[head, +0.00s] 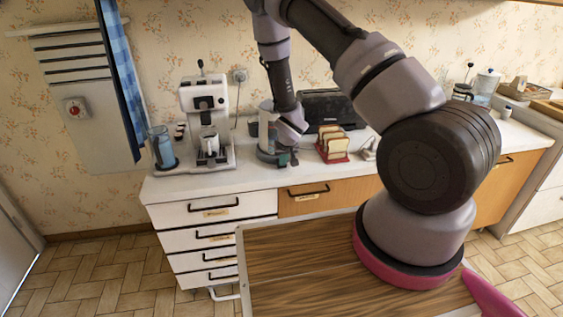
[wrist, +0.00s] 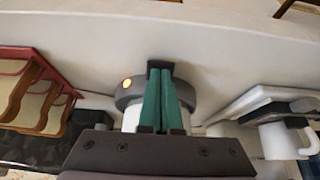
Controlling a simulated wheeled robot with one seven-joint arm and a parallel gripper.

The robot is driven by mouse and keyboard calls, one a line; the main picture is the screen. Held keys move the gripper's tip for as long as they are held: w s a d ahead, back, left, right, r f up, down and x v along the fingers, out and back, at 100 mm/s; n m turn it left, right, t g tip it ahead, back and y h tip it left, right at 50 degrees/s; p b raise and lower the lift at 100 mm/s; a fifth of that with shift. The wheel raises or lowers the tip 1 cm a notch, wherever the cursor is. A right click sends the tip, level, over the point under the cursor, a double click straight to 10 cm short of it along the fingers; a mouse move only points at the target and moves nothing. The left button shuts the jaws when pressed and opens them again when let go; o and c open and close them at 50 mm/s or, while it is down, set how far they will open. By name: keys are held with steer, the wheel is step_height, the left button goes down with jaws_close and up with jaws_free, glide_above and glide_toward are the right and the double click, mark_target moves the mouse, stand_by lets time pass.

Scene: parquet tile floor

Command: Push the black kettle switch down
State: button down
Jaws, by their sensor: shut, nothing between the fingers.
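The kettle (head: 265,131) stands on the counter in the head view, partly hidden behind my arm. It has a pale body and a dark grey base. In the wrist view its dark grey base (wrist: 125,98) shows a small glowing orange light (wrist: 127,83). The black kettle switch (wrist: 160,65) sticks out from the base, right at the tips of my green fingers. My gripper (wrist: 160,75) is shut and empty, and it also shows beside the kettle base in the head view (head: 284,159). I cannot tell whether the fingertips touch the switch or how far it is tilted.
A red rack with toast (head: 333,145) stands right of the kettle, with a black toaster (head: 325,108) behind. A white coffee machine (head: 205,115) and a blue-tinted jug (head: 161,147) stand left. The counter front edge (head: 200,184) is clear.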

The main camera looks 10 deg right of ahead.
steer(key=shift+v, duration=2.75)
steer(key=shift+s, duration=0.1)
steer(key=s+d+r+m, duration=0.1)
steer(key=s+d+r, duration=0.1)
steer(key=r, duration=0.8)
steer(key=s+d+r+m, duration=0.1)
steer(key=s+r, duration=0.1)
steer(key=r, duration=0.7)
steer(key=s+d+r+m, duration=0.2)
steer(key=r, duration=0.8)
steer(key=s+r+y, duration=0.1)
steer(key=s+r, duration=0.7)
steer(key=s, duration=0.2)
steer(key=s+r+t+y, duration=0.1)
steer(key=s+r, duration=0.7)
steer(key=s, duration=0.3)
steer(key=shift+s+d, duration=0.15)
steer(key=shift+d, duration=0.25)
